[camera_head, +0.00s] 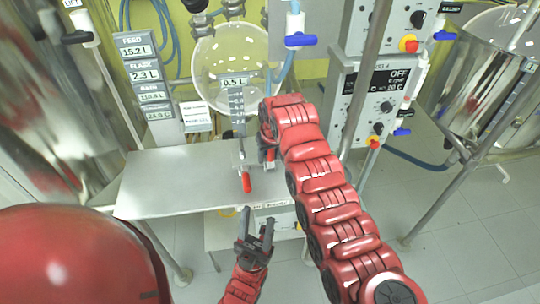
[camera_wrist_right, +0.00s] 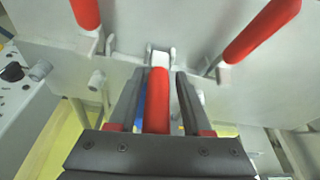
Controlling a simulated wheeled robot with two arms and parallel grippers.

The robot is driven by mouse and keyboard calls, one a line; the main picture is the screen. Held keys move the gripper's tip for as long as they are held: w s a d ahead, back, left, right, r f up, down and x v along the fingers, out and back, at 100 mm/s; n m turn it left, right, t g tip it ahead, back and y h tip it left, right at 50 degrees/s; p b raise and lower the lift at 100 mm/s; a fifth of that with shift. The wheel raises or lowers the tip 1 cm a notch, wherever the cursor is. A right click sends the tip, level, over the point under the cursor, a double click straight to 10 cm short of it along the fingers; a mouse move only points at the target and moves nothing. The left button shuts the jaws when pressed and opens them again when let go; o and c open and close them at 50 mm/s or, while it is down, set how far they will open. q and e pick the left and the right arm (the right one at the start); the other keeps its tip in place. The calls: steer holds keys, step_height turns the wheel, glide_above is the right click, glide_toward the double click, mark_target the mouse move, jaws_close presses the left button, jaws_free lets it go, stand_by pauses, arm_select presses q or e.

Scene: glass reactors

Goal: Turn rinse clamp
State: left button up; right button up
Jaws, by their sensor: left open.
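In the right wrist view, a red clamp handle (camera_wrist_right: 158,100) lies between the two fingers of my right gripper (camera_wrist_right: 157,95). Narrow gaps show on both sides of it, so the fingers look open around it. Two more red handles show, one at upper left (camera_wrist_right: 86,12) and one at upper right (camera_wrist_right: 262,30). I cannot read which one is the rinse clamp. In the head view, my right gripper (camera_head: 267,152) is mostly hidden behind its own arm at the metal bench. A red handle (camera_head: 246,182) shows to its left. My left gripper (camera_head: 255,230) is open and empty below the bench edge.
The metal bench top (camera_head: 165,180) is bare on its left. Behind it stand a glass vessel (camera_head: 205,62) and a label stand (camera_head: 150,85). A control box (camera_head: 375,95) is at right, with a steel vessel (camera_head: 485,85) farther right.

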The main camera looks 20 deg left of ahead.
steer(key=shift+o, duration=0.3)
steer(key=shift+d, duration=0.1)
steer(key=shift+r, duration=0.5)
steer(key=v, duration=1.6)
steer(key=shift+r+b, duration=0.15)
steer(key=shift+b, duration=0.2)
steer(key=shift+s+d, duration=0.1)
steer(key=shift+s, duration=0.05)
